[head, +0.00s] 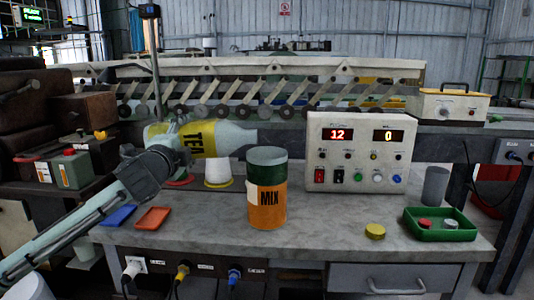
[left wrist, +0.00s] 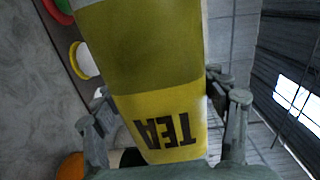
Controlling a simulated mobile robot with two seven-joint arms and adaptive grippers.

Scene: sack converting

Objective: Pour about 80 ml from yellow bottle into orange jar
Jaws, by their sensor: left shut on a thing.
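The yellow bottle (head: 203,139) has a pale body and a yellow label with dark letters. It is tipped to nearly level above the table, its mouth pointing right. My left gripper (head: 146,160) is shut on it; in the left wrist view the fingers (left wrist: 165,118) stand either side of the label reading TEA. The bottle's mouth appears just above the jar's left rim. No stream shows, and the jar's inside is hidden. My right gripper is not in view.
A control box (head: 361,152) showing 12 and 0 stands behind the jar to the right. A yellow lid (head: 375,231), green tray (head: 412,231) and grey cylinder (head: 435,186) are at right. Blue (head: 117,215) and orange (head: 153,218) trays lie left. The front middle is clear.

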